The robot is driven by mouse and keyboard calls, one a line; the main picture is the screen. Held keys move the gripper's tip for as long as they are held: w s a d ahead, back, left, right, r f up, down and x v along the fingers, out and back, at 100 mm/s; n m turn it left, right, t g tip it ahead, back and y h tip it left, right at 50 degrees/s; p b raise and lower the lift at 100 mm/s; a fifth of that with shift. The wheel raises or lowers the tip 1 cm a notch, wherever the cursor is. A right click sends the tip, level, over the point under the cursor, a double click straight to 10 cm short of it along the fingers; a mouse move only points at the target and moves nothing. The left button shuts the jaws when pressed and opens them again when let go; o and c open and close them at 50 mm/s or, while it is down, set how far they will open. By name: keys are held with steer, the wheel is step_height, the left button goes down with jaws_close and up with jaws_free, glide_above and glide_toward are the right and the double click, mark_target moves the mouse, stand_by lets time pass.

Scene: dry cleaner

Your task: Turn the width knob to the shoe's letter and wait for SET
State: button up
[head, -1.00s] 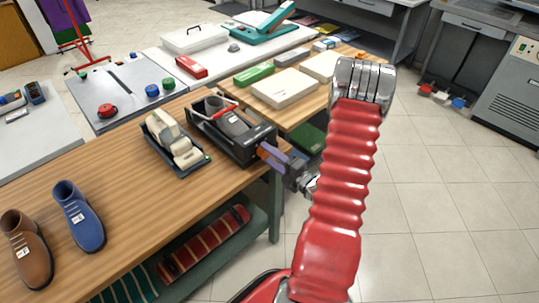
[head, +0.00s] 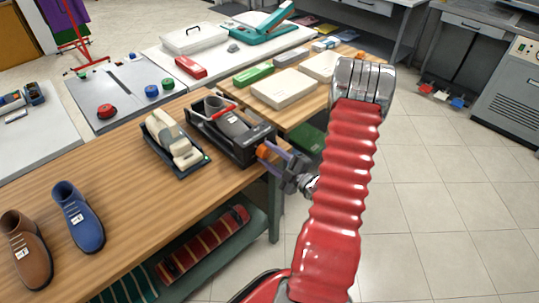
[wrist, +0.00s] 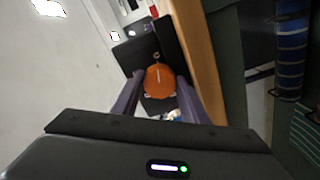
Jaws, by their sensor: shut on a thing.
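The orange width knob (head: 263,151) is on the right end of the black stretching machine (head: 249,157). It also shows in the wrist view (wrist: 160,82), with a pale pointer line toward the top. A small pale mark above it is too small to read surely. My gripper (head: 272,155) has its purple fingers on opposite sides of the knob, shut on it; the wrist view shows the gripper too (wrist: 158,92). A dark grey shoe (head: 231,122) sits in the machine beside a red-handled lever (head: 224,109). I cannot read its letter or any SET display.
A cream shoe-shaped form in a dark tray (head: 186,172) stands left of the machine. A blue boot (head: 80,222) and a brown boot (head: 25,245), both with white tags, stand at the front left. A lower shelf holds a striped roll (head: 205,245). The tiled floor at right is clear.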

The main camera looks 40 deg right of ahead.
steer(key=shift+a+f, duration=0.1)
steer(key=shift+f, duration=0.05)
steer(key=o, duration=0.8)
steer(key=shift+c, duration=0.2)
steer(key=s, duration=1.4)
steer(key=shift+d, duration=0.2)
steer(key=shift+w, duration=0.1)
